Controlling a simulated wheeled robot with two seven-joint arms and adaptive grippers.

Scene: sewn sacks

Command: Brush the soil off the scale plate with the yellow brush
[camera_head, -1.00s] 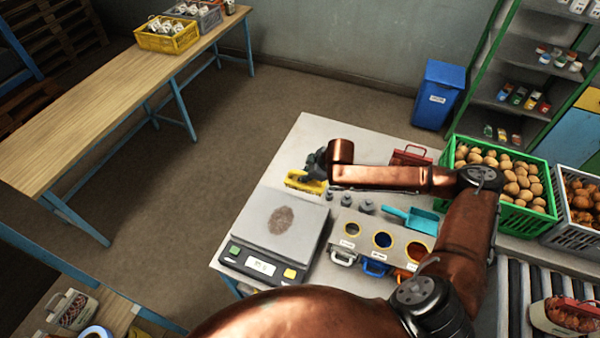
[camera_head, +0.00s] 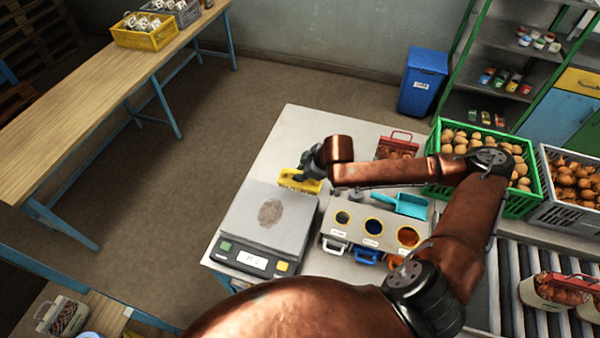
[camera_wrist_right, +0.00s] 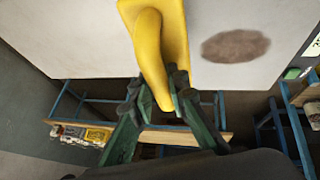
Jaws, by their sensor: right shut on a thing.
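The scale (camera_head: 265,226) stands on the front left of the light table, with a display and buttons along its front. A round brown patch of soil (camera_head: 271,212) lies on its plate, and it also shows in the right wrist view (camera_wrist_right: 235,46). The yellow brush (camera_head: 300,181) is at the plate's far edge. My right gripper (camera_head: 308,168) is shut on its handle (camera_wrist_right: 152,52); the fingers show in the right wrist view (camera_wrist_right: 165,105). The bristles are hidden, so I cannot tell whether they touch the plate. My left gripper is not in view.
A green crate of potatoes (camera_head: 519,203) stands at the right. The soil side of the plate is unobstructed.

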